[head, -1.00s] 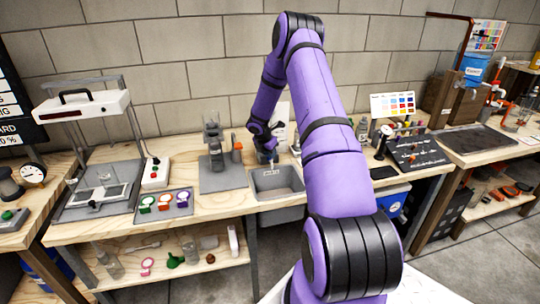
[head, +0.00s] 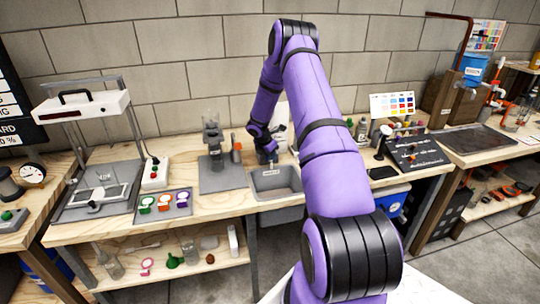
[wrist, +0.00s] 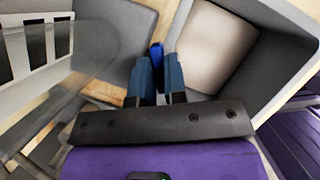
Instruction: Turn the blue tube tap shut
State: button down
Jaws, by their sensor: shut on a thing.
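A small bright blue piece (wrist: 156,53), which looks like the handle of the blue tube tap, shows between my fingertips in the wrist view. My gripper (wrist: 157,75) is shut on it, one dark blue finger on each side. Most of the tap is hidden by the fingers, so I cannot tell how far it is turned. In the head view my gripper (head: 270,161) is at the back edge of the sink, and the tap cannot be made out there.
The grey sink (head: 292,188) lies just in front of my gripper. A grey stand with a clear vessel (head: 213,138) is to its left. A pale board (head: 392,104) and several bottles stand to the right of my arm. Coloured rings lie on a tray (head: 180,212) at left.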

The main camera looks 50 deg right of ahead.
jog(key=c, duration=1.4)
grip_release()
jog(key=shift+c, duration=0.2)
jog(key=shift+r, duration=0.1)
jog(key=v, duration=1)
jog(key=shift+a+r, duration=0.25)
jog(key=shift+o, duration=0.2)
jog(key=shift+w, duration=0.1)
